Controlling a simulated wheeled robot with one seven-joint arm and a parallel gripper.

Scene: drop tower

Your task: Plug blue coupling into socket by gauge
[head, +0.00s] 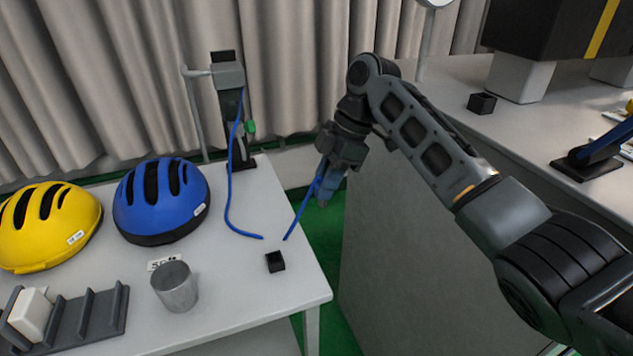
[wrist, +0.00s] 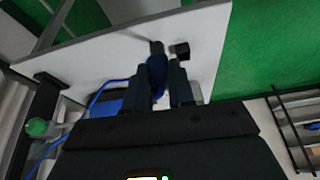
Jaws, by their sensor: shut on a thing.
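My gripper (head: 326,192) hangs just past the right edge of the white table, pointing down. In the wrist view, my gripper (wrist: 168,84) is shut on the blue coupling (wrist: 157,68), whose dark tip points away from the wrist. A blue cable (head: 231,190) runs from a stand, down onto the table and up to my gripper. A small black open box (head: 275,262) sits near the table's right edge; it also shows in the wrist view (wrist: 180,51). A round white dial, perhaps the gauge (head: 436,3), is cut off at the top. I cannot tell which black block is its socket.
A blue helmet (head: 162,207), a yellow helmet (head: 46,228), a metal cup (head: 175,287) and a grey rack (head: 88,322) occupy the table (head: 235,300). A grey counter (head: 450,90) at right bears a small black block (head: 482,103). A gap with green floor separates them.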

